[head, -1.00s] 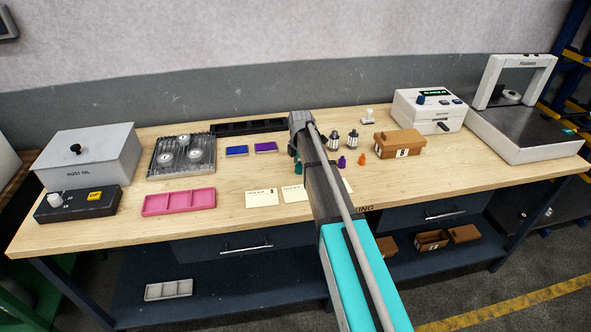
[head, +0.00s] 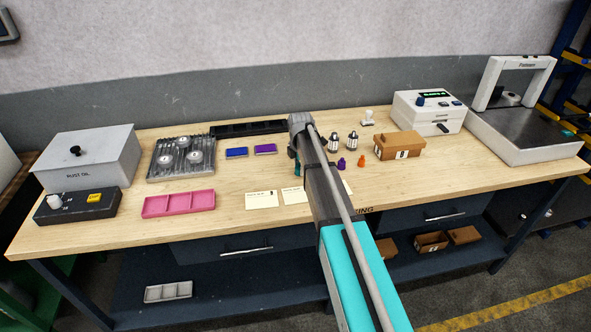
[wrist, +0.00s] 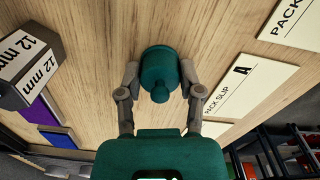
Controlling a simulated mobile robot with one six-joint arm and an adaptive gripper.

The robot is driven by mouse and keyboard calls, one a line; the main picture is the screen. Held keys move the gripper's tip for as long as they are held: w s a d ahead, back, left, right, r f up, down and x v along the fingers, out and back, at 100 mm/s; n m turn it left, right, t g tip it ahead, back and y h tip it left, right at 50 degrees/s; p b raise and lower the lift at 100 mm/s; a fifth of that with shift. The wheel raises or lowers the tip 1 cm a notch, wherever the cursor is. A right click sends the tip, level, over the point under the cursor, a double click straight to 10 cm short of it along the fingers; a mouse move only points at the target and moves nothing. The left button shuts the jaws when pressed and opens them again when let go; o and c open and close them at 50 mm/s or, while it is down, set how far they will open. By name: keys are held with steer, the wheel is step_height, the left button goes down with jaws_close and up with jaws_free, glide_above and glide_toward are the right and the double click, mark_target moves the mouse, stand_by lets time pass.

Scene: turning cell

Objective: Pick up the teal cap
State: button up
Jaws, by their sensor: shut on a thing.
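The teal cap (wrist: 159,72) is between the two fingers of my gripper (wrist: 159,80) in the wrist view. The fingers are shut on it, one on each side, and its narrow knob points toward the camera. The wooden table top shows behind it; I cannot tell whether the cap still touches the wood. In the head view my gripper (head: 296,160) is mostly hidden behind my arm, and only a sliver of teal shows beside it.
A purple cap (head: 341,163) and an orange cap (head: 362,161) stand right of my arm. Two black-and-white cylinders (head: 343,143) are behind them. Pale slips (head: 262,200) lie in front. A brown box (head: 400,145) stands further right, a pink tray (head: 178,203) left.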

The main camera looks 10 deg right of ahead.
steer(key=shift+r, duration=0.2)
step_height(320, 180, up, 3)
steer(key=p, duration=0.3)
steer(key=s+d+r+p, duration=0.1)
steer(key=s+r+p, duration=0.8)
steer(key=s, duration=0.5)
steer(key=shift+d+r+p, duration=0.35)
steer(key=shift+d+p, duration=0.05)
steer(key=shift+p, duration=0.1)
step_height(320, 180, down, 2)
steer(key=shift+f+b, duration=0.25)
steer(key=shift+b, duration=1)
steer(key=shift+d, duration=0.1)
